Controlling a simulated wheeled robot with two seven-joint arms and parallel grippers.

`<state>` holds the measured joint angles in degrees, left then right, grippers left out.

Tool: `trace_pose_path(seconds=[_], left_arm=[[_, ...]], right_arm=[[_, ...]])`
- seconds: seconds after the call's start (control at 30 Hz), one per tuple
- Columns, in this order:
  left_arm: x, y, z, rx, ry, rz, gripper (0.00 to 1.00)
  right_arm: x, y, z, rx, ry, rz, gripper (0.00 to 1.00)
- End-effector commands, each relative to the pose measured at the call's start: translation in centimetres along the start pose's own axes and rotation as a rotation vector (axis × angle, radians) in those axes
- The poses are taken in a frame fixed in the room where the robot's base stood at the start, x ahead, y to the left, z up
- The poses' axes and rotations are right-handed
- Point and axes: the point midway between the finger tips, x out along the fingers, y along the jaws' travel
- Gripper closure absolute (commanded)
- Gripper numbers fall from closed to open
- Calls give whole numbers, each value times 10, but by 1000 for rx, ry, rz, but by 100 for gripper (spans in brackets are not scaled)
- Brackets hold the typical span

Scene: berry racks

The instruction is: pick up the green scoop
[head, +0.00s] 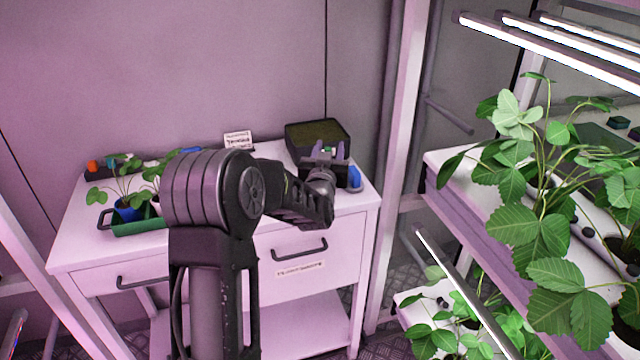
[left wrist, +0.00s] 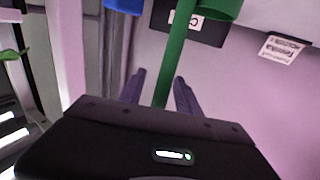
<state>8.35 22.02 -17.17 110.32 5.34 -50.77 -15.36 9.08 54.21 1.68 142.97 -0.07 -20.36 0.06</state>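The green scoop (left wrist: 178,58) shows in the left wrist view. Its wider part is at the top edge, and its long handle runs down between the fingers of my left gripper (left wrist: 160,90). The fingers stand apart, with a gap visible on the handle's left side; contact on the right side cannot be told. In the head view my left gripper (head: 325,152) is over the front of a dark soil-filled box (head: 301,131) at the table's back right. The scoop cannot be made out there. My right gripper is not in view.
The white table (head: 75,240) holds a green tray (head: 135,228), potted seedlings, a small sign (head: 237,140) and a blue object (head: 354,178) beside the box. A plant rack (head: 470,190) with leafy strawberry plants stands at the right, with a pale post between.

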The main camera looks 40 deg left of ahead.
Motion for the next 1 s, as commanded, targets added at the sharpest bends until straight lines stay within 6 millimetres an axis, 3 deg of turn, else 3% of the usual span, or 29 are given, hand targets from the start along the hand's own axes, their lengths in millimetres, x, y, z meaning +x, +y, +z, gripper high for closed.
trace_pose_path(seconds=[0.53,1.0], left_arm=[[0,0,0,0,0,0,60],[0,0,0,0,0,0,98]], right_arm=[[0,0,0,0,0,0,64],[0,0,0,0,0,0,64]])
